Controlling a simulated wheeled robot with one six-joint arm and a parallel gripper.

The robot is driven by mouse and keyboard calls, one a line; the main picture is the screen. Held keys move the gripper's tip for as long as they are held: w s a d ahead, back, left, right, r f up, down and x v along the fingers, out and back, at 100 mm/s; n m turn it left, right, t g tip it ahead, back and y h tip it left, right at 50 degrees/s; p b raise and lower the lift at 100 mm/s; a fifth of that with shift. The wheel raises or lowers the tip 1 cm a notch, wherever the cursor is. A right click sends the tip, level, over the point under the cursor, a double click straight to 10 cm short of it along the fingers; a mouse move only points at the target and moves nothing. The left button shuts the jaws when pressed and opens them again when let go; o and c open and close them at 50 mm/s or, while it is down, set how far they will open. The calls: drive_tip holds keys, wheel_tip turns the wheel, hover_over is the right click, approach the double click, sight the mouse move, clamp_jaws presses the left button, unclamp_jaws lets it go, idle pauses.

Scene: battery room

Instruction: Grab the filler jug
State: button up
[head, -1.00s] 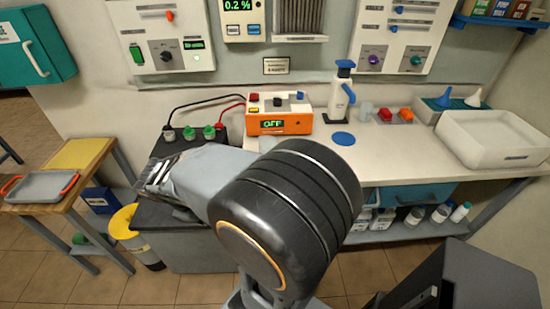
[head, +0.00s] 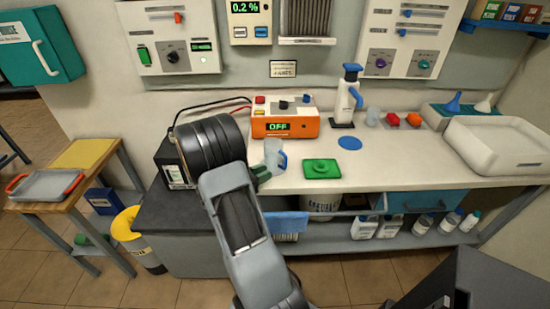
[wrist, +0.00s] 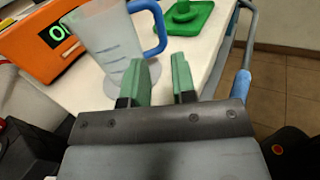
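The filler jug, a translucent jug with a blue handle (head: 274,153), stands upright on the white bench in front of the orange box. In the wrist view the jug (wrist: 108,42) is at upper left, with graduation marks on its side and its handle to the right. My gripper (wrist: 163,78) is open with its two green fingers apart and nothing between them. The left finger overlaps the jug's lower right edge in view; I cannot tell whether they touch. In the head view my gripper (head: 261,173) is at the bench's front edge, partly hidden by my arm.
An orange box reading OFF (head: 283,125) stands behind the jug. A green square piece with a knob (head: 321,168) lies to the right. A white pump bottle (head: 345,100), a blue disc (head: 349,143) and a white basin (head: 500,150) are farther right.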

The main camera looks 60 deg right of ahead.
sight(277, 158)
drive_tip(key=shift+p+x, duration=0.55)
drive_tip(key=shift+x, duration=3.35)
drive_tip(key=shift+r, duration=0.15)
drive_tip(key=shift+c, duration=0.2)
clamp_jaws()
